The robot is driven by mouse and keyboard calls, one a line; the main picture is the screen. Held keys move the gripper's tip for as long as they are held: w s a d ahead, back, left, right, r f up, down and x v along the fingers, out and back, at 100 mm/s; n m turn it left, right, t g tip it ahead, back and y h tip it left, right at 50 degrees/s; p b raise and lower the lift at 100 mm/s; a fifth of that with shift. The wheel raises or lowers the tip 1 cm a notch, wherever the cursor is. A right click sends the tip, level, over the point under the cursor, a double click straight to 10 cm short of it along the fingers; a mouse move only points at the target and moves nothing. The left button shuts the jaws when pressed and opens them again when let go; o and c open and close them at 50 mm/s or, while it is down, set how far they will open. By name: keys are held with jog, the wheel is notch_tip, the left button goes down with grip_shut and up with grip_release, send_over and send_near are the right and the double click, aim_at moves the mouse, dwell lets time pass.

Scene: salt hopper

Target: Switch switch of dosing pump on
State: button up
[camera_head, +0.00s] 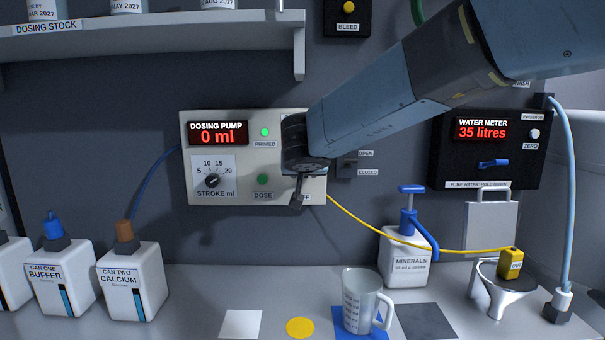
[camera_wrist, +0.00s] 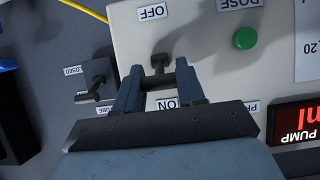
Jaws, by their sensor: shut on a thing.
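The dosing pump (camera_head: 235,198) is a pale wall panel with a red display reading 0 ml, a lit green PRIMED lamp (camera_head: 265,132) and a green DOSE button (camera_head: 263,180). Its dark switch (camera_wrist: 159,62) shows in the wrist view between the OFF label (camera_wrist: 153,11) and the ON label (camera_wrist: 166,103). My gripper (camera_wrist: 160,74) is shut on the switch, one finger on each side. Which way the switch is set I cannot tell. In the head view my gripper (camera_head: 298,194) is at the panel's lower right, and my wrist hides the switch.
A dark OPEN/CLOSED valve (camera_head: 346,166) is just right of the panel. A yellow hose (camera_head: 400,240) runs to a yellow plug (camera_head: 510,263). A jug (camera_head: 362,300), a minerals bottle (camera_head: 405,262) and cans stand on the counter below. A shelf (camera_head: 150,38) hangs above.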

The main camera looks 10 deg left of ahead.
dwell(0.4)
jog(key=o, duration=1)
jog(key=v, duration=1.3)
jog(key=shift+s, duration=0.3)
jog(key=shift+r, duration=0.15)
